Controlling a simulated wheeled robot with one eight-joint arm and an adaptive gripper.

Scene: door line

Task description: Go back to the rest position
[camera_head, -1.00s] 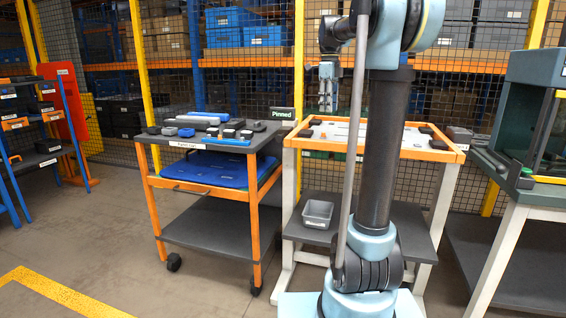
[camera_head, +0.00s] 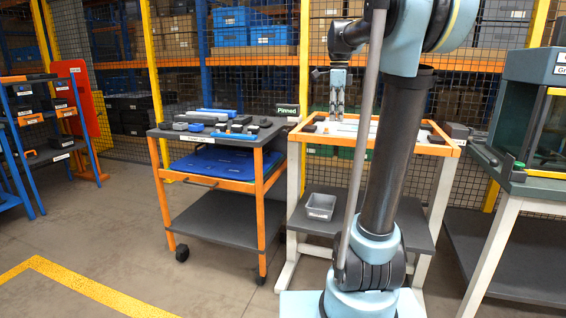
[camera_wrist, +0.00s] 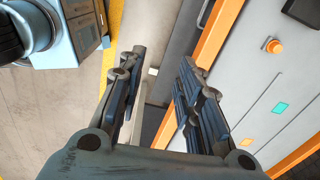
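My gripper (camera_head: 337,112) hangs fingers-down over the far left part of the orange-framed table (camera_head: 306,136) in the head view. In the wrist view my gripper (camera_wrist: 160,90) is open, with a wide gap between its two dark fingers and nothing held. The table's orange edge (camera_wrist: 211,45) and pale top lie to the right of the fingers there. The pale top carries an orange knob (camera_wrist: 273,46) and small coloured squares. My arm's dark column leans slightly and hides part of the table in the head view.
A cart (camera_head: 215,139) with blue and grey parts stands left of the table. A grey bin (camera_head: 320,207) sits on the table's lower shelf. A glass-fronted cabinet (camera_head: 535,120) stands at right. A mesh fence runs behind. The floor at front left is clear.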

